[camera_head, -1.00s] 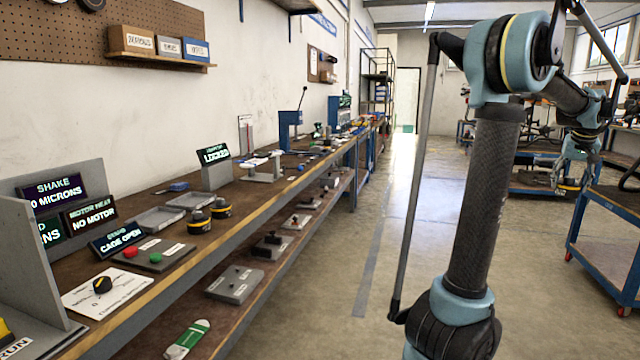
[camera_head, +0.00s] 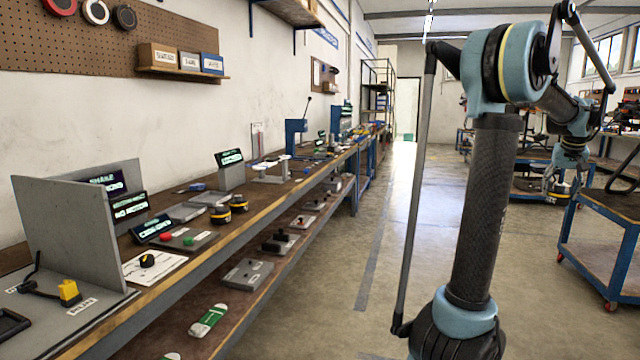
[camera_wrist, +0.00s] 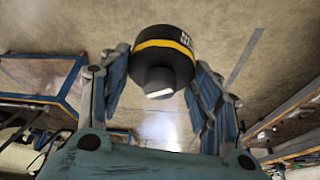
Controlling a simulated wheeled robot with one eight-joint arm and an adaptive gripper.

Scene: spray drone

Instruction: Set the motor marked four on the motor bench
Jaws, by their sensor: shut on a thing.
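My gripper (camera_wrist: 160,90) is shut on a black motor (camera_wrist: 160,62) with a yellow band; a short dark boss with a pale end faces the wrist camera. White marks on its side are too small to read. In the head view, my gripper (camera_head: 557,183) holds it at the right, over the floor and away from the long workbench. A grey stand (camera_head: 75,220) with an upright panel, a black lever and a yellow block is at the near left. Beside it, a display (camera_head: 130,206) seems to read NO MOTOR. Another display (camera_head: 153,228) is beside the buttons.
Two black-and-yellow motors (camera_head: 220,213) (camera_head: 238,203) stand on the workbench (camera_head: 190,270). A red and a green button (camera_head: 188,238) and a paper with a knob (camera_head: 150,265) are nearer. A blue cart (camera_head: 590,255) is at the right. The aisle floor (camera_head: 380,270) is clear.

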